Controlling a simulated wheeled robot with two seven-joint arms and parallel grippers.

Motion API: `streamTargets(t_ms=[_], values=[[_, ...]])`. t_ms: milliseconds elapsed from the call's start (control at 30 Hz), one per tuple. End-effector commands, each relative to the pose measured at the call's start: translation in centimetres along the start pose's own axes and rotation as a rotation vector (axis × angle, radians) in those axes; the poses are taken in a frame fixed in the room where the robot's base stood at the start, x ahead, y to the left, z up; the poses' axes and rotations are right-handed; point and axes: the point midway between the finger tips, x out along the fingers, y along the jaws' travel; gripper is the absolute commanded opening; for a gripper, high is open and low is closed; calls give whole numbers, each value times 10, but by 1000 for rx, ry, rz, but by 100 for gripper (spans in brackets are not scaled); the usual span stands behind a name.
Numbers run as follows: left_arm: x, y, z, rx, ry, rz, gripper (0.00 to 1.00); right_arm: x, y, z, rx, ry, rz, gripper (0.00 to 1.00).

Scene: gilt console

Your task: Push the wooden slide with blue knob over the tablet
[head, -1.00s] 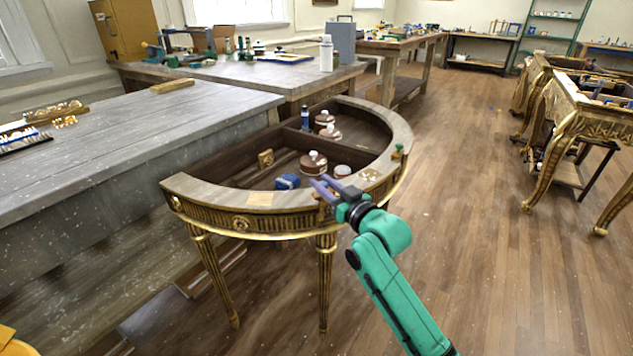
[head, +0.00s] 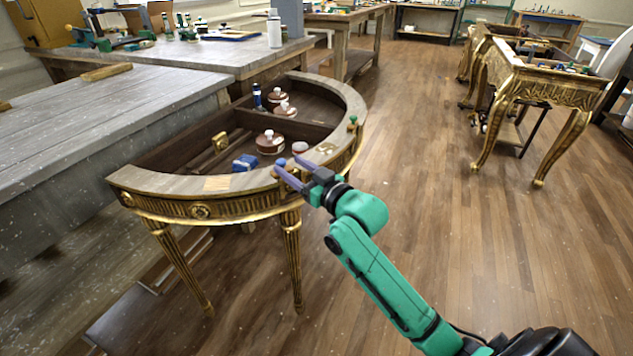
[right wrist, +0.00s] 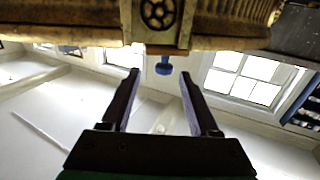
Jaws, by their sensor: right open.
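My right gripper (head: 287,168) is open at the front rim of the half-round gilt console (head: 140,178). A small blue knob (head: 281,162) shows at its fingertips in the head view. In the right wrist view the blue knob (right wrist: 163,67) lies between the tips of the open fingers (right wrist: 160,74), with a gap on each side. The wooden slide under the knob is mostly hidden by the fingers in the head view. A pale tan square (head: 217,184) lies on the rim to the left; I cannot tell whether it is the tablet. My left gripper is out of view.
A blue block (head: 245,163), a brown lidded pot (head: 270,142) and a blue bottle (head: 257,96) stand inside the console. A green knob (head: 352,120) is on the rim at right. A grey workbench (head: 90,115) adjoins at left. Open floor lies at right.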

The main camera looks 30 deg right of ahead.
Motion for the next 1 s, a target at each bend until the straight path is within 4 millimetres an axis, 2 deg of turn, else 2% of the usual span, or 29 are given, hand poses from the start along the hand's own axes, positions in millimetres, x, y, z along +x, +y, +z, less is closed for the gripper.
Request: streamTargets(t_ms=[200,400,567,1000], values=[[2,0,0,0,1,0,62,-59,0,3,-1,-6,0,62],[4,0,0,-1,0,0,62,-97,1,2,0,-4,1,62],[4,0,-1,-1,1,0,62,-106,1,0,0,-2,1,62],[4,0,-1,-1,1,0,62,-106,1,1,0,-3,3,62]])
